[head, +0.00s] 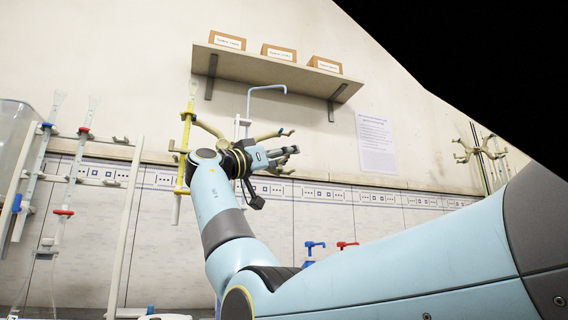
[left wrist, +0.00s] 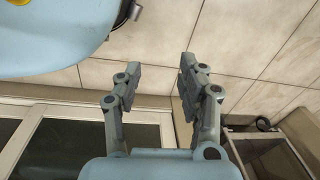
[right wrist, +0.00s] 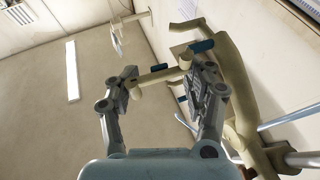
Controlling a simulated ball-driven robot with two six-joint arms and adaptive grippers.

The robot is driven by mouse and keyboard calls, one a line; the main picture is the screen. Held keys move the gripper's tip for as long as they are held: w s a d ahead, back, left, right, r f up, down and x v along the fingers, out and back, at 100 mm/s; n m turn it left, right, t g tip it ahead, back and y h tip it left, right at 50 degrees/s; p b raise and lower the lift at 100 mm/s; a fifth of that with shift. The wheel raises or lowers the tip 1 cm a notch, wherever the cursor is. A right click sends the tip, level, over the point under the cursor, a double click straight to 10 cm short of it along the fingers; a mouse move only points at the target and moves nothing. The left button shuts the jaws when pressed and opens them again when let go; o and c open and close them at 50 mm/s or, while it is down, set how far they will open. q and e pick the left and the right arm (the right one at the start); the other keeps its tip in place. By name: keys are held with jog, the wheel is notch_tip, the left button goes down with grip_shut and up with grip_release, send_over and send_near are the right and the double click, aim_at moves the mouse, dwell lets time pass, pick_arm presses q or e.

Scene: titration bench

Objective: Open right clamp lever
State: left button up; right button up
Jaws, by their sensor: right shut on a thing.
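In the head view my right arm reaches up to a beige clamp (head: 210,129) on a stand against the wall. My right gripper (head: 291,151) is at the clamp's right side and partly hides it. In the right wrist view the clamp (right wrist: 236,85) fills the right side, and my right gripper (right wrist: 165,85) is shut on a short beige lever (right wrist: 155,77) between its fingers. The exact finger contact is hard to see. My left gripper (left wrist: 158,80) is open and empty in the left wrist view, away from the clamp; the head view does not show it.
A yellow burette (head: 186,135) stands left of the clamp, with more burettes (head: 76,165) farther left. A shelf (head: 275,72) with labelled boxes is above. Another clamp (head: 480,150) stands at right. Blue (head: 314,246) and red (head: 346,245) valve handles are below. Light metal rods cross near the right gripper.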

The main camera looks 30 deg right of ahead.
pick_arm(q)
jog(key=shift+w+d+r, duration=0.1)
jog(key=shift+w+r, duration=0.1)
jog(key=shift+r, duration=0.3)
jog(key=shift+w+d+r, duration=0.1)
jog(key=shift+w+r, duration=0.1)
jog(key=shift+r, duration=0.3)
pick_arm(e)
jog(key=shift+o, duration=0.3)
jog(key=shift+s+a+m+g, duration=0.15)
jog(key=shift+m+g, duration=0.55)
jog(key=shift+g, duration=0.7)
jog(key=shift+r, duration=0.1)
jog(key=o, duration=0.8)
jog(key=shift+a, duration=0.1)
jog(key=o, duration=0.4)
jog(key=shift+a, duration=0.15)
pick_arm(q)
jog(key=shift+r, duration=0.1)
pick_arm(e)
jog(key=shift+t, duration=0.4)
